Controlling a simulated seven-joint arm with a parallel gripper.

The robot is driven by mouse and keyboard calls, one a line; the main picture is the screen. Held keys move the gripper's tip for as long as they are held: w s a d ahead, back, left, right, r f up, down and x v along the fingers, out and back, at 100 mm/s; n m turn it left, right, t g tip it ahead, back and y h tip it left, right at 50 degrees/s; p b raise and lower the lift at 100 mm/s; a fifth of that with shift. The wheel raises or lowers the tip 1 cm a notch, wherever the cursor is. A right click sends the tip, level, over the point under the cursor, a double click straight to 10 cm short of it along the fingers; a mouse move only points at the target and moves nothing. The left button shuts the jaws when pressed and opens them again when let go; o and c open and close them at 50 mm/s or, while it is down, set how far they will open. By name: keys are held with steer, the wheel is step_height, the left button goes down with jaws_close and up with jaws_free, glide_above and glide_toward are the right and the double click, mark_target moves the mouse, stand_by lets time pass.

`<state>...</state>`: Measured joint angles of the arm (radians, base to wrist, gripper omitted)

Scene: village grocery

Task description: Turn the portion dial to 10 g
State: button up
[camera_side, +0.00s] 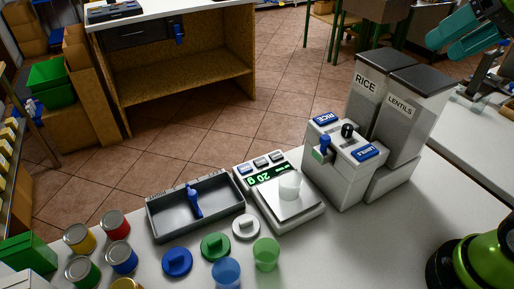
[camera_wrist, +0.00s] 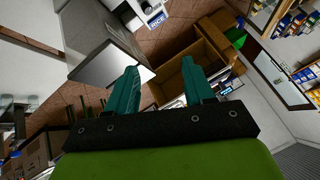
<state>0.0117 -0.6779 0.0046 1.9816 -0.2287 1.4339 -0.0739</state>
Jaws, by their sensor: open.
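The white dispenser (camera_side: 335,178) stands right of centre in the side view, with RICE and LENTILS hoppers behind it. A black knob (camera_side: 347,131), likely the portion dial, sits on its top between the blue RICE and LENTILS buttons; its setting is too small to read. My gripper (camera_side: 440,46) is at the upper right, open, empty and well away from the knob. Its spread teal fingers show in the wrist view (camera_wrist: 160,66).
The tall hoppers (camera_side: 403,112) stand between my gripper and the knob. Lids (camera_side: 177,262), cups (camera_side: 266,254) and several cans (camera_side: 115,224) stand at the front left. The counter at the front right is clear.

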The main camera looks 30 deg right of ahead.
steer(key=w+a+r+n+g+h, duration=0.1)
steer(key=w+n+g, duration=0.3)
steer(key=w+n, duration=0.35)
steer(key=n+g+h, duration=0.1)
steer(key=n+g, duration=0.2)
steer(key=n, duration=0.4)
glide_above(348, 126)
steer(key=f, duration=0.2)
step_height(348, 126, down, 21)
steer(key=shift+f, duration=0.1)
jaws_close()
